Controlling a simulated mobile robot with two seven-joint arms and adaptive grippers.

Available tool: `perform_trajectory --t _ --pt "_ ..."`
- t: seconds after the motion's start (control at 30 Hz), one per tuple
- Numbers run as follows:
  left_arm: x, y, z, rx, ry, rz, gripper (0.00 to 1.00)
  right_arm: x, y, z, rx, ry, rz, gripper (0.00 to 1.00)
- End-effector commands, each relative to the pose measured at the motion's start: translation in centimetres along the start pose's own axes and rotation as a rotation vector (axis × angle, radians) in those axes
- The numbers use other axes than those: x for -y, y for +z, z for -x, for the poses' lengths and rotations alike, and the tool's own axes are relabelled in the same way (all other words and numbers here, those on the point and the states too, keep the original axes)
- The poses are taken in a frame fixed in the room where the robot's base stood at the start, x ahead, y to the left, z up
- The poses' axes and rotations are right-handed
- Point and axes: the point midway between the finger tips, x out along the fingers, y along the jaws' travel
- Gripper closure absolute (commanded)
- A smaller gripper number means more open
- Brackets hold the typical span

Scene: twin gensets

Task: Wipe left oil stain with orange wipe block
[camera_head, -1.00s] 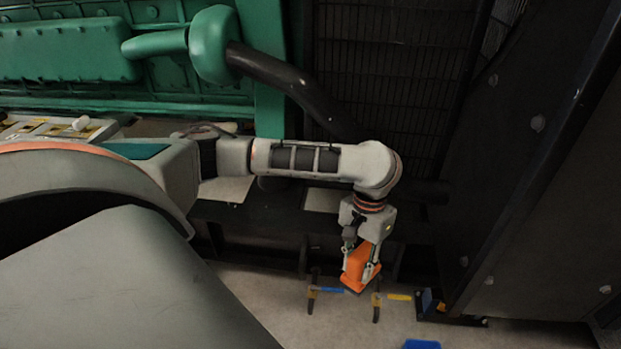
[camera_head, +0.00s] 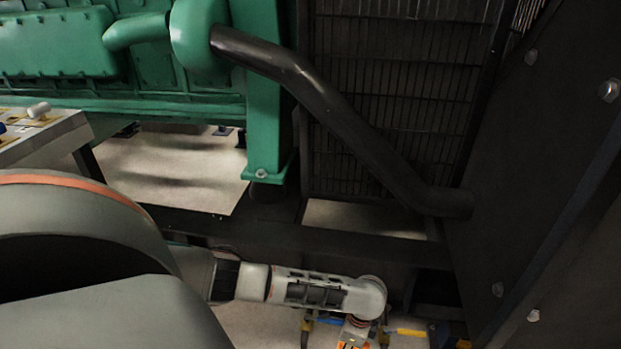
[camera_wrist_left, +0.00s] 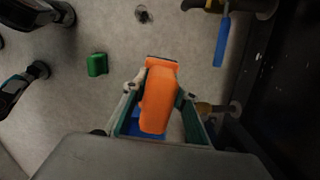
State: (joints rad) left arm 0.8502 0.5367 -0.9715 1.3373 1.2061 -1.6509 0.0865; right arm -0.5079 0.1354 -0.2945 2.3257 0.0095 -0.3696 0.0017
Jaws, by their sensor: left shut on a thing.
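The orange wipe block (camera_wrist_left: 158,98) is held between the fingers of my left gripper (camera_wrist_left: 160,92), which is shut on it. In the left wrist view the block is above a pale floor; I cannot tell whether it touches. A small dark mark (camera_wrist_left: 143,14) lies on the floor at the top of that view, beyond the block; I cannot tell for sure that it is the oil stain. My right gripper is not in view.
A green block-like object (camera_wrist_left: 97,64) stands on the floor left of my gripper. A blue-handled item (camera_wrist_left: 222,40) is at upper right. The dark genset frame rail (camera_head: 300,238) and a black pipe (camera_head: 330,110) lie beyond my arm. A dark panel (camera_head: 545,190) bounds the right.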

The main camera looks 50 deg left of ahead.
Motion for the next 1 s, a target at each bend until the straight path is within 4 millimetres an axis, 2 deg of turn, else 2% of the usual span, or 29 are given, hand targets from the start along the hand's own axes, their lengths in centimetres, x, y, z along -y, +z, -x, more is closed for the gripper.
perform_trajectory --t 0.03,0.1,0.3,0.4,0.5,0.73,1.0 --pt "-1.6 1.3 -4.5 0.014 0.019 -0.056 1.0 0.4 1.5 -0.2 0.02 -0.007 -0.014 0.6" --pt "-2.3 2.5 -8.0 0.01 0.007 -0.145 1.0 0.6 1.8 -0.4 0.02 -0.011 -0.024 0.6" --pt "-4.8 6.2 -16.6 0.0 -0.029 -0.391 1.0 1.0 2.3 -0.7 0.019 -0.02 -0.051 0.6" --pt "-5.8 7.7 -19.5 -0.006 -0.047 -0.489 1.0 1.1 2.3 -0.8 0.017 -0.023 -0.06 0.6" --pt "-6.5 8.8 -21.3 -0.01 -0.063 -0.561 1.0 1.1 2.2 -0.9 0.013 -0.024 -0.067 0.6" --pt "-7.1 9.5 -23.1 -0.016 -0.079 -0.626 1.0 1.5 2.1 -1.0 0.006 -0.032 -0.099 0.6" --pt "-7.4 9.5 -26.1 -0.014 -0.071 -0.627 1.0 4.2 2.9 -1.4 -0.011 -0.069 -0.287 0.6"
